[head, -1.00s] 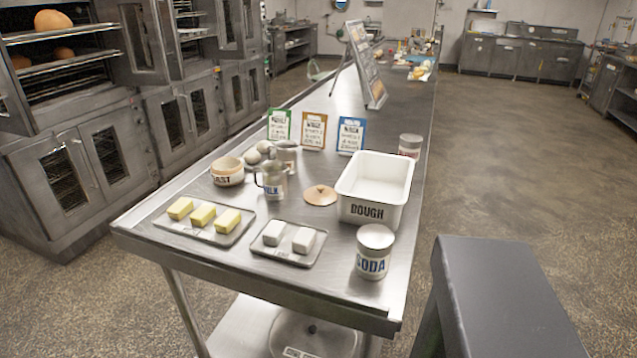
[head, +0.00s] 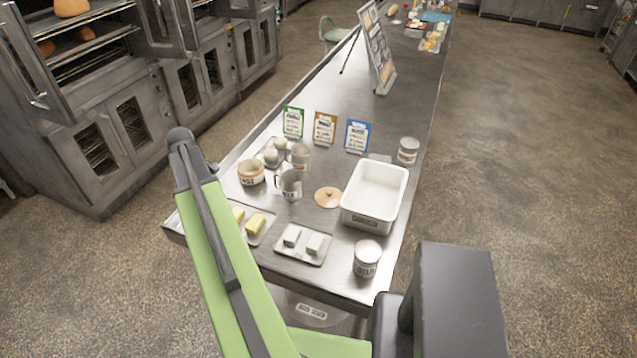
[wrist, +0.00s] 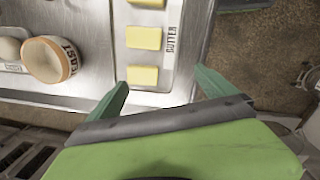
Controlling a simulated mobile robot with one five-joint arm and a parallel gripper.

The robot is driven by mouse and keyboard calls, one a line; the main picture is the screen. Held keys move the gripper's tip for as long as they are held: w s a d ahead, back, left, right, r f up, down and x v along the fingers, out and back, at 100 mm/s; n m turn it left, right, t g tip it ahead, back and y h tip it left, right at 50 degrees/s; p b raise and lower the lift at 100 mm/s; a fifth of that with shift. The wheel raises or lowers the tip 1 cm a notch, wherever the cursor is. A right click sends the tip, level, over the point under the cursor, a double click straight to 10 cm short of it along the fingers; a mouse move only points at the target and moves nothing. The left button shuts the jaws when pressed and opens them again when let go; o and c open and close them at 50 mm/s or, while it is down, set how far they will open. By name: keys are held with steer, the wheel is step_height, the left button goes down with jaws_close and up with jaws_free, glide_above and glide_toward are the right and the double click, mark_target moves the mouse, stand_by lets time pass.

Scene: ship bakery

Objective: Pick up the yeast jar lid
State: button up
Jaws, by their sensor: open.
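The yeast jar (head: 250,173) stands on the left side of the steel table, open at the top, with a tan rim. It also shows in the wrist view (wrist: 50,60) at the left, its label partly readable. A flat tan disc with a small knob, which looks like its lid (head: 327,197), lies on the table left of the dough bin. The lid does not show in the wrist view. My gripper (wrist: 160,90) is open and empty, its fingers apart near the butter tray's edge. In the head view my arm hides part of that tray.
The butter tray (wrist: 172,12) lies beside the yeast jar. A milk jug (head: 290,186) stands between jar and lid. The white dough bin (head: 361,220), a soda jar (head: 367,259) and a tray of white blocks (head: 316,258) surround the lid's right and front. Recipe cards (head: 325,128) stand behind.

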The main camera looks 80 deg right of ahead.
steer(key=s+d+r+p, duration=0.2)
steer(key=s+d+r, duration=0.1)
steer(key=s+d, duration=0.45)
steer(key=s+d+r+p, duration=0.1)
steer(key=s+d+r, duration=0.1)
steer(key=s+d, duration=0.55)
steer(key=g+p, duration=0.1)
steer(key=p, duration=0.2)
glide_toward(329, 192)
steer(key=shift+n, duration=0.4)
steer(key=f+b, duration=0.2)
steer(key=b, duration=0.4)
steer(key=f+b, duration=0.2)
steer(key=b, duration=0.4)
steer(key=shift+d+f, duration=0.1)
steer(key=shift+d, duration=0.3)
steer(key=f+b, duration=0.4)
steer(key=s+f+b, duration=0.1)
steer(key=f+b, duration=0.1)
steer(key=shift+r, duration=0.2)
steer(key=shift+c, duration=0.3)
steer(key=c, duration=1.5)
steer(key=shift+o, duration=0.2)
